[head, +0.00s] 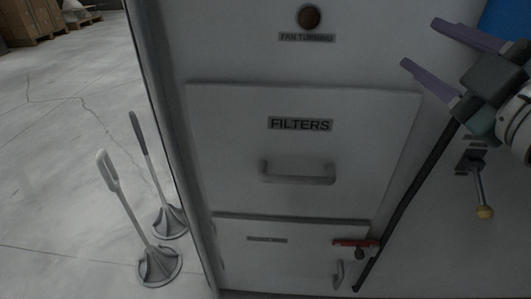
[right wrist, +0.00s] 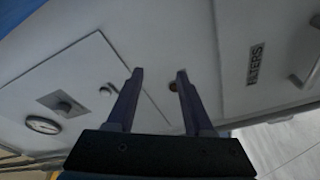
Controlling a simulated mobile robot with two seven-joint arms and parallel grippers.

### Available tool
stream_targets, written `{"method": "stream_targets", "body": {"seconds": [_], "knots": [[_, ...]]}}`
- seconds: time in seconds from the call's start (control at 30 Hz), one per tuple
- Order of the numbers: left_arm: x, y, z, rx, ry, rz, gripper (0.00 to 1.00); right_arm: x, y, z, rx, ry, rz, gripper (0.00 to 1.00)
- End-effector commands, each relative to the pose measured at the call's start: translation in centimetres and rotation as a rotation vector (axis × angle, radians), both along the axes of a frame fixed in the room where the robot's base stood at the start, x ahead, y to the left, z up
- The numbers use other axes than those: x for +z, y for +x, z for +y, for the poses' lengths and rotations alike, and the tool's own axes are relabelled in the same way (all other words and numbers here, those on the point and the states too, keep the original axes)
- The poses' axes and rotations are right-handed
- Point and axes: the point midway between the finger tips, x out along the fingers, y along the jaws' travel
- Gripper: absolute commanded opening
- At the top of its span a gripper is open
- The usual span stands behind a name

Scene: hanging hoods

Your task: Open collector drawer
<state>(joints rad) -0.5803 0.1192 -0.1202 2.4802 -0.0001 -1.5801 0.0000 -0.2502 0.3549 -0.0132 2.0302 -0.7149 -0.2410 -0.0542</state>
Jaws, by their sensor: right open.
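The lower front panel (head: 285,262) of the grey cabinet has a small label (head: 267,239) too small to read, and looks shut. It may be the collector drawer. A small handle (head: 339,273) shows at its right, below a red latch (head: 352,242) at its upper right corner. My right gripper (head: 419,42) is open and empty at the upper right, well above this panel. Its two purple fingers (right wrist: 159,72) also show spread apart in the right wrist view, with nothing between them. My left gripper is not in view.
Above is a shut panel marked FILTERS (head: 300,124) with a bar handle (head: 297,178). A yellow-tipped lever (head: 484,212) sticks out at right. Two plunger-like tools (head: 158,266) (head: 170,222) stand on the floor at left.

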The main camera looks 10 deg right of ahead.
Motion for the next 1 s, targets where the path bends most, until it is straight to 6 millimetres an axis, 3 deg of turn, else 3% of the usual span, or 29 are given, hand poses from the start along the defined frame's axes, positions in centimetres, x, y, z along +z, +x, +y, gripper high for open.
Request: {"method": "stream_targets", "body": {"seconds": [0.03, 0.27, 0.5, 0.7, 0.83, 1.0], "knots": [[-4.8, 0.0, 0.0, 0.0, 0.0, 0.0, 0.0, -4.2, 0.3, 0.3, 0.028, -0.043, -0.027, 0.52], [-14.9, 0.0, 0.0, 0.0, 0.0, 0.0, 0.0, -12.6, 1.2, 2.3, 0.178, -0.238, -0.127, 0.52], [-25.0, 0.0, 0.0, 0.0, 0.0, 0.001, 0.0, -22.3, 1.5, 4.4, 0.342, -0.437, -0.192, 0.52], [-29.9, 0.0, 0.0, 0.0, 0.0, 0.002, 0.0, -27.6, 1.4, 5.5, 0.446, -0.548, -0.213, 0.52], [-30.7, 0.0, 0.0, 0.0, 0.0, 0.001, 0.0, -28.7, 1.3, 5.8, 0.475, -0.578, -0.217, 0.52], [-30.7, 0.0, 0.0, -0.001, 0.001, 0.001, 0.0, -28.4, 2.3, 6.5, 0.483, -0.584, -0.22, 0.52]]}}
